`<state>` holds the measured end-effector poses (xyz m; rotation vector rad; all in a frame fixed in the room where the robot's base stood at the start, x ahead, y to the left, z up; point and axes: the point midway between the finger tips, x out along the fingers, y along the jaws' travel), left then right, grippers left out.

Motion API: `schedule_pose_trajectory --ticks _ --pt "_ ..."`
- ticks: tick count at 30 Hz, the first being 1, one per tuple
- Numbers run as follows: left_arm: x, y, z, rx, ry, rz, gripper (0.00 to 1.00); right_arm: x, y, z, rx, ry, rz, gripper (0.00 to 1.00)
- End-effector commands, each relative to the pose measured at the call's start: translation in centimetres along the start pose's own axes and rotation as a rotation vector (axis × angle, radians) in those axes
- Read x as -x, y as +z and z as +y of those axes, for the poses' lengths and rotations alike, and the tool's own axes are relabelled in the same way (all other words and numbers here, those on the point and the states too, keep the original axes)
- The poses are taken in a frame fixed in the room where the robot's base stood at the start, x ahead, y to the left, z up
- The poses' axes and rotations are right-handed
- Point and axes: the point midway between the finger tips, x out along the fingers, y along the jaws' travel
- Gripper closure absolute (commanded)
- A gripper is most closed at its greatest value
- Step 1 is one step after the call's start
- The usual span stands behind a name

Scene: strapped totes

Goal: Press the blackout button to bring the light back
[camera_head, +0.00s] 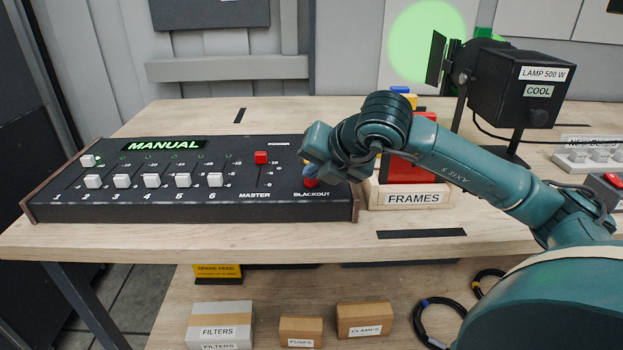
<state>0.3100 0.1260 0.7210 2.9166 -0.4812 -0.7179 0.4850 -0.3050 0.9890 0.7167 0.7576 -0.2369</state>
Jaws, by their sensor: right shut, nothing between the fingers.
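The black lighting console (130,207) lies on the table with its display (164,145) reading MANUAL. The red blackout button (311,184) is at its right end, above the word BLACKOUT. My right gripper (310,171) is shut and empty, pointing down at the button, with its tips hiding part of it. I cannot tell whether the tips touch it. The black lamp (505,90), labelled LAMP 500 W and COOL, stands at the back right. A green light spot (425,42) shows on the wall panel. My left gripper is out of view.
White fader 1 (88,160) is up; the other white faders are lower. The red master fader (261,157) is up. A wooden FRAMES box (413,199) sits right of the console, under my right arm. The table's front left is clear. Small boxes lie on the lower shelf (260,285).

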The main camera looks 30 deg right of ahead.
Motion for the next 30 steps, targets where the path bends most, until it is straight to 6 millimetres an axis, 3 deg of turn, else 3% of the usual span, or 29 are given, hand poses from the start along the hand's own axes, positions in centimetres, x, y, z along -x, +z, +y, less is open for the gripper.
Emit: schedule_pose_trajectory --ticks 17,30 --pt "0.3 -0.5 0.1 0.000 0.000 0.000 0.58 0.9 0.7 0.7 0.000 0.002 -0.002 1.00" --pt "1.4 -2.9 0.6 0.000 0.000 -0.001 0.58 3.8 2.8 2.8 0.000 0.003 -0.002 1.00"
